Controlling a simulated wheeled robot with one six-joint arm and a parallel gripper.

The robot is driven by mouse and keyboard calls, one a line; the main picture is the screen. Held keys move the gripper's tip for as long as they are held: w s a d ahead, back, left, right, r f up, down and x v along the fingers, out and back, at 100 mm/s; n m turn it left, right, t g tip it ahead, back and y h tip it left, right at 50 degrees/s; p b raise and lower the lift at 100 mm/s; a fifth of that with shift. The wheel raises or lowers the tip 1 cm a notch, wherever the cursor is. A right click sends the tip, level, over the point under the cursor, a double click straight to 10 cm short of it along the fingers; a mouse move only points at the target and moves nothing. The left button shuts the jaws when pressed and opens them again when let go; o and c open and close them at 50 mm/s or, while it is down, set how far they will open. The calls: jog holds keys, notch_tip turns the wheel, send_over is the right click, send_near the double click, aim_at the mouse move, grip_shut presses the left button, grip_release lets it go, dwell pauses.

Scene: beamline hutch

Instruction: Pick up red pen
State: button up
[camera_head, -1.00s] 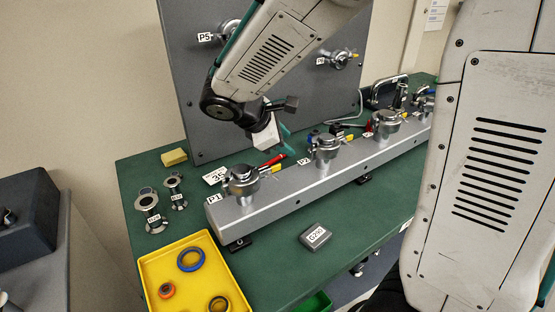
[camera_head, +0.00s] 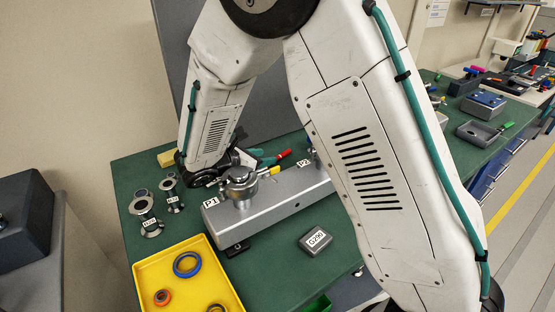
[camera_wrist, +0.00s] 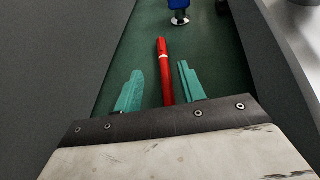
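The red pen (camera_wrist: 164,75) lies on the green bench top in the wrist view, with a pale band near its middle. My gripper (camera_wrist: 160,70) is open, with one teal finger on each side of the pen and a visible gap to each. Whether the fingers are at the pen's height cannot be told. In the head view the pen's red end (camera_head: 284,154) shows behind the grey rail, near a teal finger (camera_head: 268,161). My wrist and arm hide most of the gripper there.
The grey rail (camera_head: 270,205) with metal fittings runs along the bench, in front of the pen. A dark upright panel (camera_head: 262,105) stands behind. Small flanged metal parts (camera_head: 147,207) stand left. A yellow tray (camera_head: 146,272) and a grey G290 block (camera_head: 317,240) are in front.

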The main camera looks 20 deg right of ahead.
aim_at(280, 155)
jog(key=x, duration=0.5)
jog(key=shift+s+d, duration=0.1)
jog(key=shift+d, duration=0.05)
grip_shut()
